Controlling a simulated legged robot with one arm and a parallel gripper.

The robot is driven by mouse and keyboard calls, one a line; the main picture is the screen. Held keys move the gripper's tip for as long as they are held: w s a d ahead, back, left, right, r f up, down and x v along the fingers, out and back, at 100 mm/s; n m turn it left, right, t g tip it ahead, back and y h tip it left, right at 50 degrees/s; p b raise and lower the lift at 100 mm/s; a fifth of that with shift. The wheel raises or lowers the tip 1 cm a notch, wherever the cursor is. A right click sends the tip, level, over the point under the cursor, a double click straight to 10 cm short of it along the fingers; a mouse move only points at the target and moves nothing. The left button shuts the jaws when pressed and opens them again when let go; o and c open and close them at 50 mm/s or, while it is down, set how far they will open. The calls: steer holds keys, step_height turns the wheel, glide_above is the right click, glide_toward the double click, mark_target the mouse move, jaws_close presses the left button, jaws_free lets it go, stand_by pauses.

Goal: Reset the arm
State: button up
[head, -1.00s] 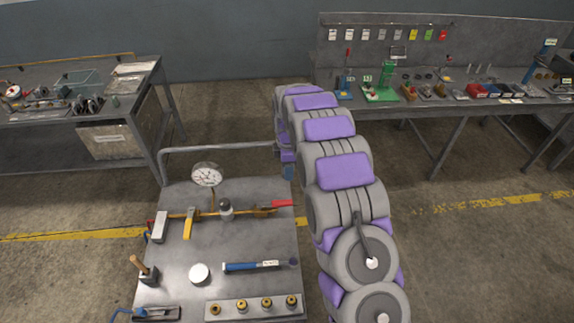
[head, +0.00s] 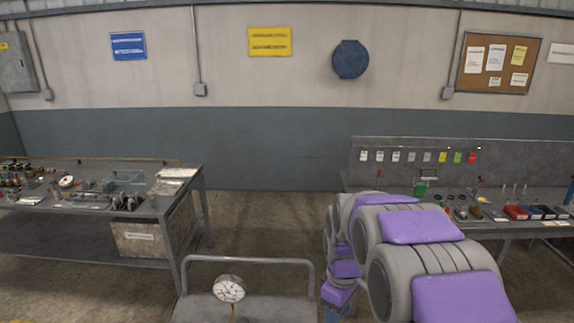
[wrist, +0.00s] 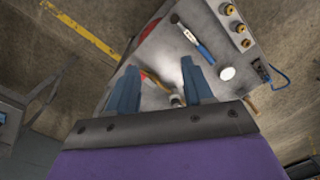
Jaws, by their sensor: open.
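In the wrist view my gripper (wrist: 158,88) is open, its two blue fingers apart with nothing held between them. It is above the grey cart top (wrist: 155,92), which carries a blue-handled tool (wrist: 197,44), a white round piece (wrist: 227,73) and a block with brass fittings (wrist: 238,27). In the head view my grey and purple arm fills the lower right, and the gripper's fingers are not clear there. The cart's push handle (head: 247,261) and a round dial gauge (head: 229,289) show at the bottom.
A workbench with parts and tools (head: 190,183) stands at the left. Another bench with a tag-hung back panel (head: 500,158) and small bins (head: 517,212) stands at the right. Open floor (head: 262,220) lies between them. The wall behind carries signs and a corkboard (head: 496,66).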

steer(key=s+d+m+g+b, duration=0.1)
steer(key=s+m, duration=0.9)
steer(key=s, duration=2.1)
steer(key=shift+s+d+r+b, duration=0.3)
steer(key=shift+d+b, duration=0.25)
steer(key=shift+b, duration=0.35)
